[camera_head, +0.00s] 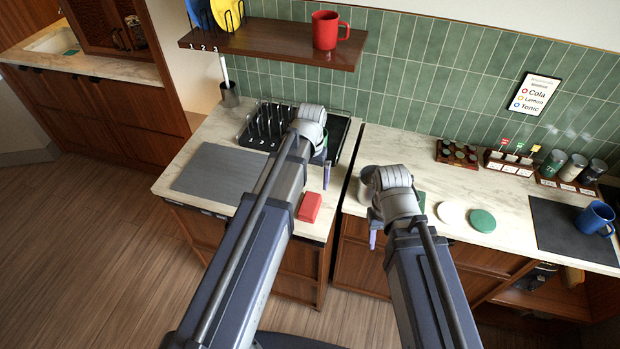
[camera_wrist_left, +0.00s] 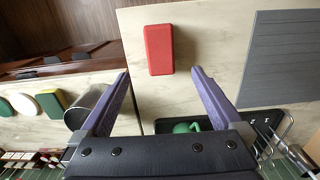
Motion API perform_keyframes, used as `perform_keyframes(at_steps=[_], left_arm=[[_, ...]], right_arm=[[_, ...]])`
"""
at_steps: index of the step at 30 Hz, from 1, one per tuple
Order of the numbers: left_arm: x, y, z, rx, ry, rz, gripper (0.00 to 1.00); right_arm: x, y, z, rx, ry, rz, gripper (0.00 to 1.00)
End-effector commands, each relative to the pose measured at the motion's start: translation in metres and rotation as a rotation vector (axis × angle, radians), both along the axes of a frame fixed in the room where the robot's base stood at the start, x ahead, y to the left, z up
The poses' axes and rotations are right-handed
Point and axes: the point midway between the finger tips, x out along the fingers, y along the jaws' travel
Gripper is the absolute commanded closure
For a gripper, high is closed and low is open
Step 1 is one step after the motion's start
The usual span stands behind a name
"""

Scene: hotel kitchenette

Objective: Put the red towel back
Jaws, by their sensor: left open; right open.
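The red towel (camera_head: 310,207) is a small folded red block. It lies flat on the marble counter near its front edge, right of the grey mat. In the left wrist view the red towel (camera_wrist_left: 159,50) lies just beyond the fingertips, with no contact visible. My left gripper (camera_head: 326,174) is open and empty, behind the towel in the head view. Its two purple fingers (camera_wrist_left: 159,74) stand wide apart in the wrist view. My right gripper (camera_head: 373,238) is at the front edge of the right counter; its fingers are mostly hidden by its wrist.
A grey mat (camera_head: 215,172) and a black rack (camera_head: 265,128) are on the left counter. A gap separates it from the right counter, which holds white (camera_head: 451,213) and green (camera_head: 483,220) discs and a blue mug (camera_head: 596,218). A shelf (camera_head: 270,40) holds a red mug (camera_head: 325,30).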

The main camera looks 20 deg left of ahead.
Motion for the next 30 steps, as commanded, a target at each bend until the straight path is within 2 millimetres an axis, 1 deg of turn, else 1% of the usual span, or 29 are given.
perform_keyframes(at_steps=[2, 4, 5, 6, 9, 12, 15, 19, 26, 29, 30], left_arm=[[-0.004, -0.004, -0.001, 0.002, 0.001, -0.007, 0.00], [-0.020, -0.018, -0.001, 0.009, 0.004, -0.035, 0.00], [-0.030, -0.026, -0.001, 0.015, 0.005, -0.054, 0.00], [-0.046, -0.039, -0.001, 0.024, 0.008, -0.086, 0.00], [-0.086, -0.069, 0.000, 0.051, 0.013, -0.164, 0.00], [-0.118, -0.088, 0.000, 0.074, 0.015, -0.228, 0.00], [-0.139, -0.099, 0.000, 0.090, 0.017, -0.270, 0.00], [-0.147, -0.105, 0.001, 0.100, 0.017, -0.291, 0.00], [-0.146, -0.105, 0.000, 0.100, 0.017, -0.291, 0.00], [-0.146, -0.105, -0.004, 0.100, 0.017, -0.291, 0.00], [-0.146, -0.105, -0.008, 0.100, 0.017, -0.291, 0.00]], right_arm=[[0.000, 0.000, -0.001, 0.000, 0.000, 0.000, 0.50], [0.000, 0.000, -0.001, 0.000, 0.000, 0.000, 0.50], [0.000, 0.000, -0.001, 0.000, 0.000, 0.000, 0.50], [0.000, 0.000, -0.001, 0.000, 0.000, 0.000, 0.50], [0.000, 0.000, -0.001, 0.000, 0.000, 0.000, 0.50], [0.000, 0.000, -0.001, 0.000, 0.000, 0.000, 0.50], [0.000, 0.000, -0.001, 0.000, 0.000, 0.000, 0.50], [0.000, 0.000, -0.001, 0.000, 0.000, 0.000, 0.50], [0.000, 0.000, -0.001, 0.000, 0.000, 0.000, 0.50], [0.000, 0.000, -0.005, 0.000, 0.000, 0.000, 0.50], [0.000, 0.000, -0.009, 0.000, 0.000, 0.000, 0.50]])
